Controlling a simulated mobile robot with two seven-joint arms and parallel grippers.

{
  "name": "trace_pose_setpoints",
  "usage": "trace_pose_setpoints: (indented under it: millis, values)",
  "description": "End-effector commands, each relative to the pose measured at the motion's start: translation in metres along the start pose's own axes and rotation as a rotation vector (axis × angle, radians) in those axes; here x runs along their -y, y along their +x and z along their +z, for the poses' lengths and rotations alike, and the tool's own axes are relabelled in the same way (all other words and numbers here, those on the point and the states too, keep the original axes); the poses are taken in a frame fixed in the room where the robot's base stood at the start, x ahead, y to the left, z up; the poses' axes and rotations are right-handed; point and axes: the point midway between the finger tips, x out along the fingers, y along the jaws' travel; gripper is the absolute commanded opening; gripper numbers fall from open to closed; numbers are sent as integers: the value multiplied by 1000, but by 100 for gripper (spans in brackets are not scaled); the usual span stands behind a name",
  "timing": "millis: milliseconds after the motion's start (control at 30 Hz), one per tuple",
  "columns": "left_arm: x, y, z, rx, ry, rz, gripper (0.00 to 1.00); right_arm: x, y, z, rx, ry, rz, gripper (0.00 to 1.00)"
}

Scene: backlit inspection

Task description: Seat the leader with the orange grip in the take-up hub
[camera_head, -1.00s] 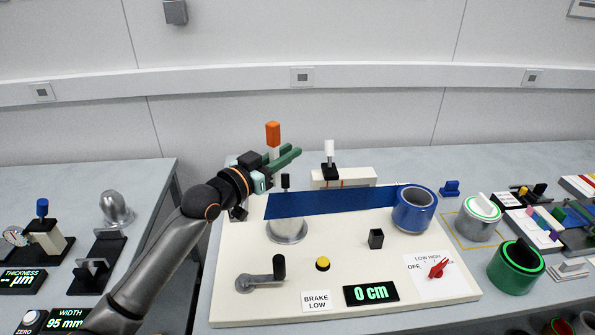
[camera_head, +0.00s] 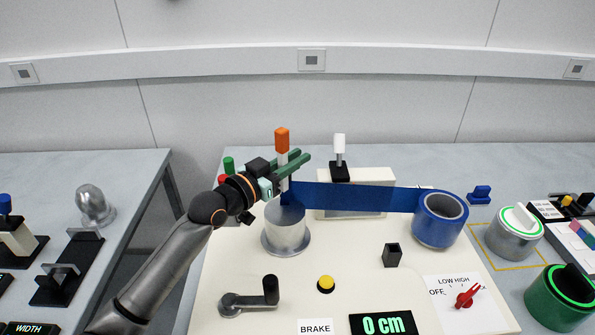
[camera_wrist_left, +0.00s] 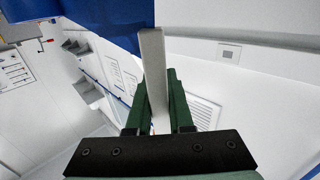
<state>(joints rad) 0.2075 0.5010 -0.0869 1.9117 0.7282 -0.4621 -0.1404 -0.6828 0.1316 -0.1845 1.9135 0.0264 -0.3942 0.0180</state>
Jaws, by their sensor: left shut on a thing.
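The leader's orange grip (camera_head: 282,140) stands upright in the head view, above a pale stem. My left gripper (camera_head: 296,165) is shut on the leader below the orange part. In the left wrist view its green fingers (camera_wrist_left: 161,110) close around a pale bar (camera_wrist_left: 153,70). Blue film (camera_head: 350,197) runs from the leader to the blue roll (camera_head: 440,220) at right. The silver take-up hub (camera_head: 286,238) stands directly below the leader. The film's lower left corner meets the hub's top in the picture; I cannot tell whether it is inside the hub. My right gripper is out of view.
A crank (camera_head: 250,299), yellow button (camera_head: 326,284), black post (camera_head: 391,255) and red knob (camera_head: 467,296) stand on the cream board. A white-topped lever (camera_head: 339,155) stands behind the film. Silver and green rolls stand at right.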

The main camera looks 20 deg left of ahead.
Motion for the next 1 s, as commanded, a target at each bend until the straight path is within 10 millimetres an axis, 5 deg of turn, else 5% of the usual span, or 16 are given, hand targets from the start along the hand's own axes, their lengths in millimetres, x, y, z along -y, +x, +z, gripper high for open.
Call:
trace_pose_setpoints:
  millis: [167,833,867,1000]
  values:
    - [-1,-7,27,1,-2,4,0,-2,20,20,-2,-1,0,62]
    - [-1,-9,37,1,-1,5,0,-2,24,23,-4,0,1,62]
    - [-1,-9,36,1,-1,5,22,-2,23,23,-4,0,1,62]
    - [-1,-9,36,1,-1,5,37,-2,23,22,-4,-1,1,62]
